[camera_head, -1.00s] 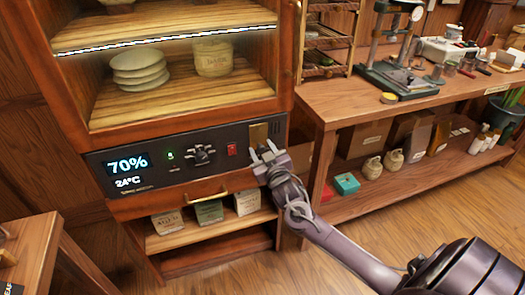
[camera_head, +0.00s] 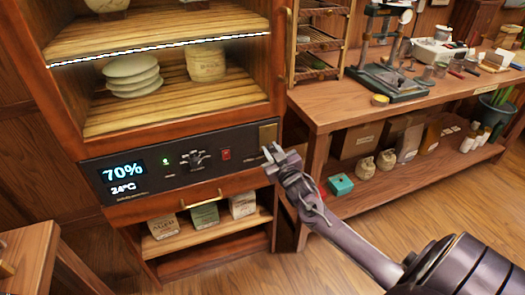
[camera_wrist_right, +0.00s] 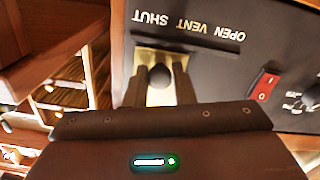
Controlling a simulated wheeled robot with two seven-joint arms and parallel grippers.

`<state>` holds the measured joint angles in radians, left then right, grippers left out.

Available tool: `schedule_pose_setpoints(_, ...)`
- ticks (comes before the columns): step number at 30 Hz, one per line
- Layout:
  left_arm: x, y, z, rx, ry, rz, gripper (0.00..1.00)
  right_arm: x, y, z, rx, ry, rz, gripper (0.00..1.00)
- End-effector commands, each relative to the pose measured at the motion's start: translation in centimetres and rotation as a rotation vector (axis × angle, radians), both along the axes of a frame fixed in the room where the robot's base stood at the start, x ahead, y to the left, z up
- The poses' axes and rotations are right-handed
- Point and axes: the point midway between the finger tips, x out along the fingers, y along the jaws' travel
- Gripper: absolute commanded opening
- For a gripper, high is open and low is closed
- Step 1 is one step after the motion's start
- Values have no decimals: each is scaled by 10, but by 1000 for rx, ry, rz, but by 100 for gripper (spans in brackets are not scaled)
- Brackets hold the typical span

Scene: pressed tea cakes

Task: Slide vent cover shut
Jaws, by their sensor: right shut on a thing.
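The vent cover (camera_head: 267,133) is a small brass plate at the right end of the dark control panel (camera_head: 140,180) on the wooden cabinet. In the right wrist view the brass plate (camera_wrist_right: 160,97) lies on the side of the word SHUT in the upside-down label OPEN VENT SHUT (camera_wrist_right: 190,24). A dark round knob (camera_wrist_right: 159,76) stands on the plate. My right gripper (camera_head: 273,152) is at the plate, its fingers (camera_wrist_right: 158,84) shut on the knob from both sides. The vent openings are hidden or too small to make out. My left gripper is not in view.
The panel also carries a red switch (camera_head: 226,155), a dark knob cluster (camera_head: 194,160) and a lit display (camera_head: 122,172). A brass drawer handle (camera_head: 202,200) sticks out below. A workbench (camera_head: 330,110) stands close on the right. Floor is open in front.

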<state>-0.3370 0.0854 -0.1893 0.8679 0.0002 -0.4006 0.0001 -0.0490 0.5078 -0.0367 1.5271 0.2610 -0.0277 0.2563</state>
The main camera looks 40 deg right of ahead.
Motion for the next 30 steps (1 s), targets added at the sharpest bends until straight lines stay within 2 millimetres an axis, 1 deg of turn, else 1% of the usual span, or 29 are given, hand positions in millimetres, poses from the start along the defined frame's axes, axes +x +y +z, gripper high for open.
schedule_pose_setpoints(1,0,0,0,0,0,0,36,-1,-4,0,-1,0,-7,0)
schedule_pose_setpoints(8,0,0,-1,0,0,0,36,-1,-6,0,-2,0,-10,0)
schedule_pose_setpoints(9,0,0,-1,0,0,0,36,-1,-6,0,-2,0,-10,28)
schedule_pose_setpoints(13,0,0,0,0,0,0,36,-1,-5,0,-2,0,-9,45)
schedule_pose_setpoints(23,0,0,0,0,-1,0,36,-3,-3,-1,-1,0,-6,45)
schedule_pose_setpoints(26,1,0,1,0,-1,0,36,-13,0,-2,-1,2,-6,45)
schedule_pose_setpoints(30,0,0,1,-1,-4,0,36,-34,4,-2,0,3,-6,45)
